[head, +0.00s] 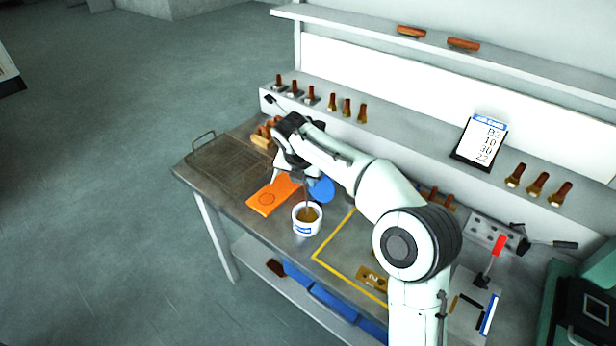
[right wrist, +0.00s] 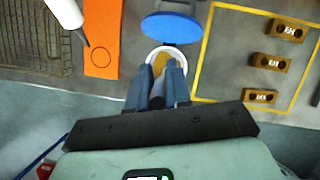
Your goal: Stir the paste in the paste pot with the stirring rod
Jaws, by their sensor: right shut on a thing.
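The paste pot (head: 307,219) is a white cup with a blue label and brownish-yellow paste inside. It stands on the bench near the front edge, beside an orange mat. The stirring rod (head: 307,206) is a thin dark stick that reaches down into the pot. My right gripper (head: 297,177) is above the pot and shut on the rod. My left gripper is not in view.
An orange mat (head: 268,198) and a blue round lid (head: 321,189) lie close to the pot. A mesh tray (head: 222,160) is at the left end. Yellow tape marks an area at right, with brass blocks (right wrist: 292,28).

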